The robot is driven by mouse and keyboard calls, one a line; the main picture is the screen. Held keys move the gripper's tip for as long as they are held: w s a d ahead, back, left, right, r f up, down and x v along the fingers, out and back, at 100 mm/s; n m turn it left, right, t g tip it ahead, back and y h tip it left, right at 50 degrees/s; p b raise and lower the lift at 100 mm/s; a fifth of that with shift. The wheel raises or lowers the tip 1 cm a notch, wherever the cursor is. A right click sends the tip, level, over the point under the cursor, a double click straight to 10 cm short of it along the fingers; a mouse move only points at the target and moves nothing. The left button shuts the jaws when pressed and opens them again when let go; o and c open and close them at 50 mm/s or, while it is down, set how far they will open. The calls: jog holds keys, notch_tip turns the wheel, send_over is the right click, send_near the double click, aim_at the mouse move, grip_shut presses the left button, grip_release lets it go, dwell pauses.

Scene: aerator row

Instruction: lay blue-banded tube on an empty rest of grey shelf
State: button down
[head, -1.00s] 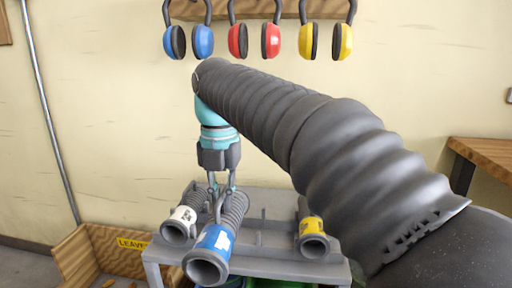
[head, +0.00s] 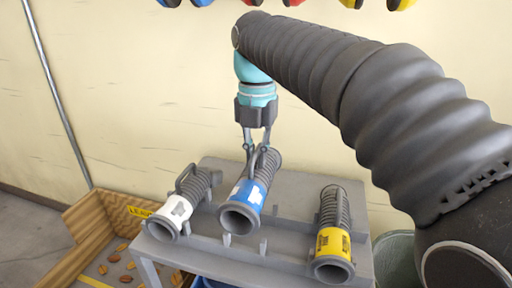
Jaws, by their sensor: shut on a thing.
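The blue-banded tube (head: 247,193) is a grey ribbed tube with a flared open end toward me. My gripper (head: 257,150) points down and is shut on the grey handle on top of this tube. The tube is over the grey shelf (head: 300,200), between a white-banded tube (head: 178,209) on the left and a yellow-banded tube (head: 332,242) on the right. Small upright prongs of a rest (head: 263,247) show just below its flared end. I cannot tell whether the tube touches the rest.
A wooden bin (head: 95,225) with leaves and a yellow label stands left of the shelf. A grey-green round container (head: 395,258) stands to the right, partly behind my arm. Ear defenders (head: 400,4) hang on the wall above.

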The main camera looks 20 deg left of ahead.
jog(key=shift+f, duration=1.6)
jog(key=shift+f+b, duration=1.45)
jog(key=shift+f, duration=1)
jog(key=c, duration=1.2)
grip_release()
notch_tip(320, 180, up, 12)
